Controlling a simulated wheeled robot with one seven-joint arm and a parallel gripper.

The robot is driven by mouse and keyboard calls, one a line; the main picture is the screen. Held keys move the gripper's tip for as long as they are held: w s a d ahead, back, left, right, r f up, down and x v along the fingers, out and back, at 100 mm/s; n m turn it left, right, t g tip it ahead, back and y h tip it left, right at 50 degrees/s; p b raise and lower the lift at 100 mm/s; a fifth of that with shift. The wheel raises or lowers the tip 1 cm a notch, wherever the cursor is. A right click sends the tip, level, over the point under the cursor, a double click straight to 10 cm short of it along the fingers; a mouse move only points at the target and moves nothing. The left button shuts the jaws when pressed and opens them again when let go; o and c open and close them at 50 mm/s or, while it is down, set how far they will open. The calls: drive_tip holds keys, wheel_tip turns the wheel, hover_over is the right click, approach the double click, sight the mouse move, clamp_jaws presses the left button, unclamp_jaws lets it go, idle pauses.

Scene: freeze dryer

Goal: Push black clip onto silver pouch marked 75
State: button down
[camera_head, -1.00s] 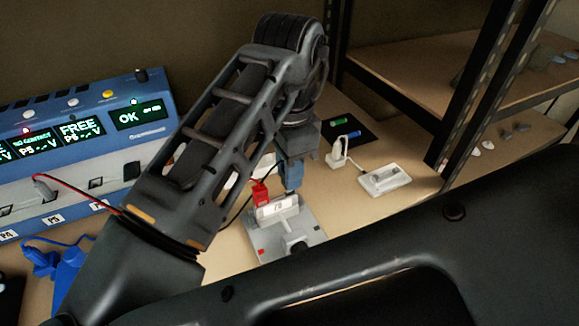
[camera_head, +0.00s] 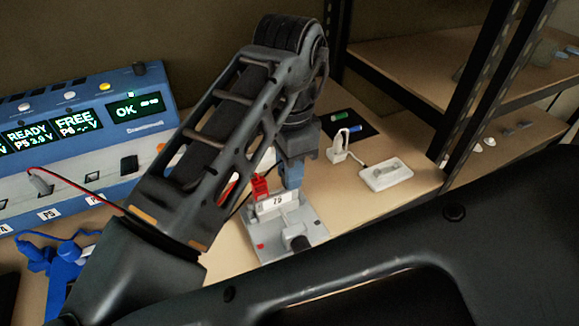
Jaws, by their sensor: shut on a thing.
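The silver pouch (camera_head: 265,210) with a white label reading 75 stands in a grey holder (camera_head: 275,235) on the bench. A red clip (camera_head: 260,188) sits at the pouch's upper left edge. My gripper (camera_head: 291,184) points down at the pouch's upper right edge, touching or very close to it. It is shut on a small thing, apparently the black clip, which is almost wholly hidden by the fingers. I cannot make out how far the clip is over the pouch edge.
A blue instrument (camera_head: 130,150) at the left shows READY P5 3.9 V, FREE P6 and OK. A white device (camera_head: 386,175) and a dark mat (camera_head: 352,130) lie to the right. A black shelf post (camera_head: 470,90) stands beyond.

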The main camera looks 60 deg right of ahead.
drive_tip(key=c, duration=0.9)
unclamp_jaws()
drive_tip(key=shift+r+p, duration=0.7)
drive_tip(key=shift+r, duration=3.2)
